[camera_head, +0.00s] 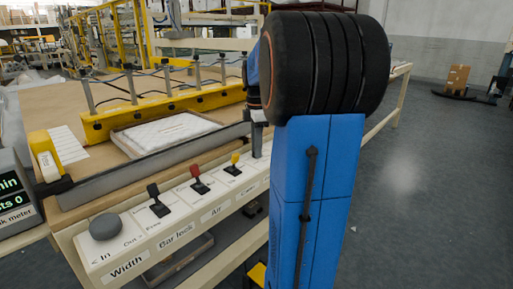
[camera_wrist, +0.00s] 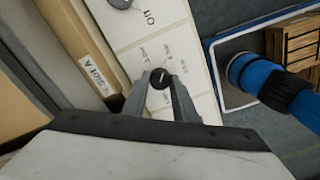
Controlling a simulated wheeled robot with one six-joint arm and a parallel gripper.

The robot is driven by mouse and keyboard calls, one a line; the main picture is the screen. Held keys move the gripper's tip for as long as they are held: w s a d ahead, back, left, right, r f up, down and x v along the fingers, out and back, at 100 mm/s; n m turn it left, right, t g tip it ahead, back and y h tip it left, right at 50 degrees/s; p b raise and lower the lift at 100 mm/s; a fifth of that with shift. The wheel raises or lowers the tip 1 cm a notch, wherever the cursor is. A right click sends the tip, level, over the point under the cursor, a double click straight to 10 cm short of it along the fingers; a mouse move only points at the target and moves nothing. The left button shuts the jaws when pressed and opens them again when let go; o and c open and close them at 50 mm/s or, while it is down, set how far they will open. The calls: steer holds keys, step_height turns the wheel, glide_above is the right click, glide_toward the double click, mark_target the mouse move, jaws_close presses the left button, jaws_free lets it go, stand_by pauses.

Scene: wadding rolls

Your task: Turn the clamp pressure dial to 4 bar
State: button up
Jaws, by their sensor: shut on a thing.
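A small round black dial (camera_wrist: 160,77) with a pale pointer line sits on the white panel (camera_wrist: 150,35) in the wrist view. Small print surrounds it, too blurred to read, so I cannot tell its setting. My gripper (camera_wrist: 160,88) reaches over the panel with its two grey fingers on either side of the dial, shut on it. In the head view my blue and black arm hides the gripper and this dial. The sloped control panel (camera_head: 130,237) shows there, with labels Width, Bar lock and Air; a further label is partly hidden.
The panel also carries a grey knob (camera_head: 105,227) and black, red (camera_head: 200,186) and yellow (camera_head: 233,170) levers. A white wadding slab (camera_head: 172,131) lies on the table behind. In the wrist view a wooden crate (camera_wrist: 292,45) stands at the right. Open floor lies right of the table.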

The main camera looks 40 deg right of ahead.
stand_by(0.4)
steer(key=o, duration=1)
steer(key=shift+o, duration=0.2)
step_height(320, 180, up, 18)
steer(key=shift+f, duration=0.25)
steer(key=s+a+f+m+t, duration=0.1)
steer(key=s+a+f+m, duration=0.2)
steer(key=a, duration=0.9)
steer(key=s+a+f+m+t, duration=0.2)
steer(key=s+a+f+m, duration=0.2)
steer(key=s+a+f, duration=0.3)
steer(key=s+a+f+m+t, duration=0.1)
steer(key=s+a+f+m, duration=0.4)
steer(key=a+f, duration=0.6)
step_height(320, 180, down, 4)
steer(key=s, duration=0.2)
steer(key=shift+s+a+f+t, duration=0.25)
steer(key=shift+s+a+t, duration=0.1)
steer(key=shift+s+t, duration=0.05)
